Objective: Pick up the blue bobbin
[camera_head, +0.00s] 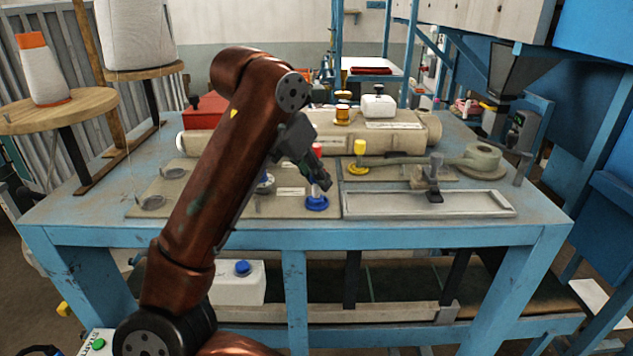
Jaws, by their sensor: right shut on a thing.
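The blue bobbin (317,204) stands on a tan mat near the front middle of the blue workbench. Its round blue base shows below the fingers, and its upper part is largely hidden by them. My right gripper (319,187) points down from the end of my brown arm and is shut on the bobbin's upper part. The base appears at mat level; I cannot tell whether it is clear of the mat. My left gripper is not in view.
A yellow bobbin (359,151) stands to the right, and a red one (317,149) is behind the gripper. A shallow grey tray (480,203) lies at the front right. A fabric roll (405,130) lies across the back. My arm hides part of the bench's left side.

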